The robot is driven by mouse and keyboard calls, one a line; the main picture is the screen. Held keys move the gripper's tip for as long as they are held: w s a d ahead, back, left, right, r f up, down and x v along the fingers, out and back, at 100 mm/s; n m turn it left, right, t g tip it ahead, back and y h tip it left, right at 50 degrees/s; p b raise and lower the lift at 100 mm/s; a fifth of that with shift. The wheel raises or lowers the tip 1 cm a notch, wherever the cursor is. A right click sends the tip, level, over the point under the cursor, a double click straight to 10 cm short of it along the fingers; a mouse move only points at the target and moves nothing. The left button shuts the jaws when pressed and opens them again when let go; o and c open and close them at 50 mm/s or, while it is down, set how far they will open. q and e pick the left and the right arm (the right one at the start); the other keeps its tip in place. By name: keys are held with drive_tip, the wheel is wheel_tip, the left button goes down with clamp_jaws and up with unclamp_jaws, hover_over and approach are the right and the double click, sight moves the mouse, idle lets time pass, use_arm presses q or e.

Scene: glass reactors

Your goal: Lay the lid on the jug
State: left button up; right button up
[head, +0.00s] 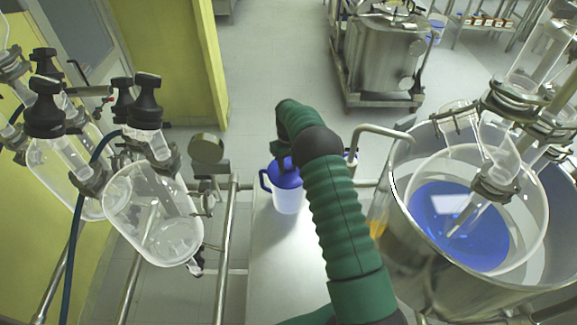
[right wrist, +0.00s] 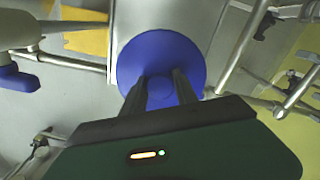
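The jug (head: 287,201) is pale and see-through with a blue handle at its left. It stands upright on the pale bench in the head view. The blue round lid (head: 285,174) is at the jug's mouth; I cannot tell whether it rests on the rim. In the right wrist view the lid (right wrist: 160,48) fills the middle and hides the jug. My right gripper (right wrist: 160,78) has a finger on each side of the lid's blue knob and appears shut on it. In the head view my green right arm partly hides this gripper. My left gripper is out of view.
The bench (head: 268,265) is narrow, with metal rails (head: 229,235) at its left. Glass vessels (head: 152,215) hang at left. A steel vat (head: 408,250) with a blue-filled inner vessel (head: 458,225) stands close at right. A steel tank (head: 378,60) is farther back.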

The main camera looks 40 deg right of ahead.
drive_tip(key=shift+o, duration=1)
drive_tip(key=shift+s+a+f, duration=0.2)
drive_tip(key=shift+a+f, duration=0.1)
drive_tip(key=shift+f, duration=0.05)
drive_tip(key=r, duration=0.1)
drive_tip(key=r+b, duration=0.1)
drive_tip(key=r, duration=0.1)
drive_tip(key=w+r, duration=0.1)
drive_tip(key=r, duration=0.1)
drive_tip(key=shift+d+r+b, duration=0.1)
drive_tip(key=shift+d+b, duration=0.2)
wheel_tip(320, 180, up, 12)
drive_tip(key=shift+s+b, duration=0.3)
drive_tip(key=shift+b, duration=0.05)
drive_tip(key=shift+s+r, duration=0.1)
